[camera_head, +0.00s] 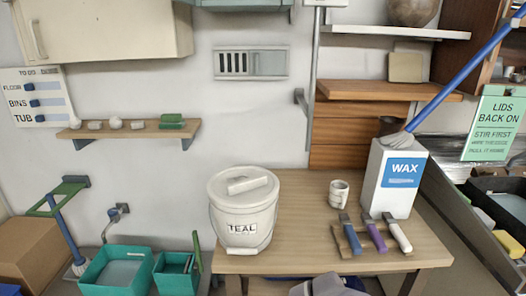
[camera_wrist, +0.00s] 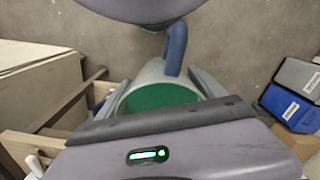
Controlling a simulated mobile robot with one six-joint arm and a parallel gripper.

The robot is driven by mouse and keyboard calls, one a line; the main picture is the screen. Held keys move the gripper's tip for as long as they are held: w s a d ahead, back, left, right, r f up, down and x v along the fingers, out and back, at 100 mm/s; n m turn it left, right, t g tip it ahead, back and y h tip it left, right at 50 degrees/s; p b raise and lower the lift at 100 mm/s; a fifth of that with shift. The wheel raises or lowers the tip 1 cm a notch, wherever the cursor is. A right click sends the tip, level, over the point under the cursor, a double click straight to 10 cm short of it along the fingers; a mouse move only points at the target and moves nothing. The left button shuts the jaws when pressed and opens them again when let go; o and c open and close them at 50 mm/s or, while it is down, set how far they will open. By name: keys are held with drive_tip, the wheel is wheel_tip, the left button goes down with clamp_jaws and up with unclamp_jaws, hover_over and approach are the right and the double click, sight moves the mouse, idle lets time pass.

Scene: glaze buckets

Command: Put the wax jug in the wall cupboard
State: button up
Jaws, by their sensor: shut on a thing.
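In the wrist view my gripper (camera_wrist: 162,86) is shut on a pale round jug (camera_wrist: 138,78) with a green face and a blue-grey handle (camera_wrist: 175,47). No label shows on it. In the head view a tall white container (camera_head: 384,195) with a blue WAX label stands at the right of the wooden table, apart from what I hold. A cream wall cupboard (camera_head: 110,30) hangs at the upper left, and its front with a handle looks shut. A grey shape at the bottom of the head view may be part of my arm.
A lidded TEAL bucket (camera_head: 243,210) stands on the table's left (camera_head: 305,215). A cup (camera_head: 338,194) and a brush rack (camera_head: 370,239) are near WAX. A small shelf (camera_head: 130,132) hangs under the cupboard. Teal bins (camera_head: 118,270) and a cardboard box (camera_head: 35,255) stand at lower left.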

drive_tip(key=shift+s, duration=0.1)
drive_tip(key=shift+w+d+f+m, duration=0.1)
drive_tip(key=shift+w+m, duration=0.2)
drive_tip(key=shift+w, duration=0.85)
drive_tip(key=w+d+f+m, duration=0.2)
drive_tip(key=w+d+f, duration=0.1)
drive_tip(key=w, duration=0.5)
drive_tip(key=w+d+f+m, duration=0.2)
drive_tip(key=w+d+f, duration=0.1)
drive_tip(key=w, duration=0.5)
drive_tip(key=shift+d+f, duration=0.25)
drive_tip(key=shift+f, duration=0.5)
